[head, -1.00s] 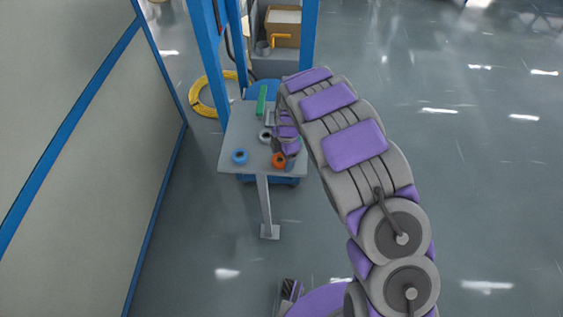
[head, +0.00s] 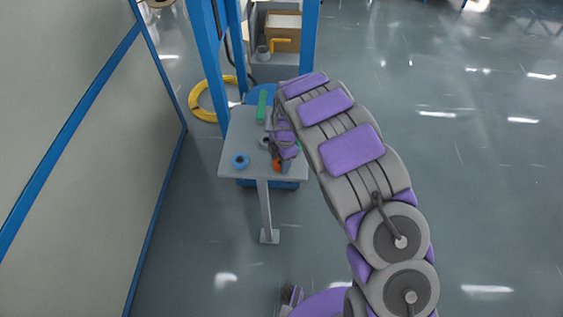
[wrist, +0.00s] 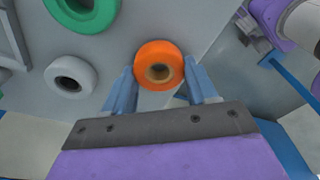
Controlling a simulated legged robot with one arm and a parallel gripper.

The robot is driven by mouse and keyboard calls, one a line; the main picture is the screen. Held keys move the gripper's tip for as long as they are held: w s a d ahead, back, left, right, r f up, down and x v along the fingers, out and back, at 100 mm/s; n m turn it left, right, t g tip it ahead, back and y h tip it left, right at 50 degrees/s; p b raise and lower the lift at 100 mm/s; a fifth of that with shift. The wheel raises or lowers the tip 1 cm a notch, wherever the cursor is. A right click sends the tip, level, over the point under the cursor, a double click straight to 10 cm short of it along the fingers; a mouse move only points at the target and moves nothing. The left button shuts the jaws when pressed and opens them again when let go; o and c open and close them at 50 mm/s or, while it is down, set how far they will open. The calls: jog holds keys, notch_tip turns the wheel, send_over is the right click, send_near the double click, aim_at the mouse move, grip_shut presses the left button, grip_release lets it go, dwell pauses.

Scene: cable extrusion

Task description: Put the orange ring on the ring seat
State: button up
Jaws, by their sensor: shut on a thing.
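The orange ring (wrist: 157,51) sits between the two blue fingers of my gripper (wrist: 160,88) in the wrist view, and the fingers are shut on it. In the head view the orange ring (head: 277,164) shows only in part, at the front right of the small grey table (head: 235,140), with my gripper (head: 283,160) over it. I cannot tell whether it still touches the tabletop. I cannot make out the ring seat for certain.
A white-grey ring (wrist: 71,80) and a green ring (wrist: 84,8) show in the wrist view. A green block (head: 261,105) stands farther back. Blue posts (head: 208,60) rise behind the table.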

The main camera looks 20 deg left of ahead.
jog(key=shift+a+r, duration=0.3)
jog(key=shift+r, duration=0.2)
jog(key=shift+s+d+r+p, duration=0.1)
jog(key=shift+d+r+p, duration=0.2)
jog(key=shift+r, duration=0.35)
jog(key=shift+s+d+r+p, duration=0.15)
jog(key=shift+r+p, duration=0.2)
jog(key=shift+r, duration=0.25)
jog(key=s+d+r+p, duration=0.1)
jog(key=s+d+p, duration=0.1)
jog(key=s+d, duration=0.9)
jog(key=w+d+r+m+t, duration=0.1)
jog(key=w+d+r+m, duration=0.6)
jog(key=d+m, duration=0.3)
jog(key=w+d+r+m+t+h, duration=0.1)
jog(key=w+d+r+m, duration=0.6)
jog(key=m, duration=1)
jog(key=d+r, duration=0.1)
jog(key=d, duration=0.2)
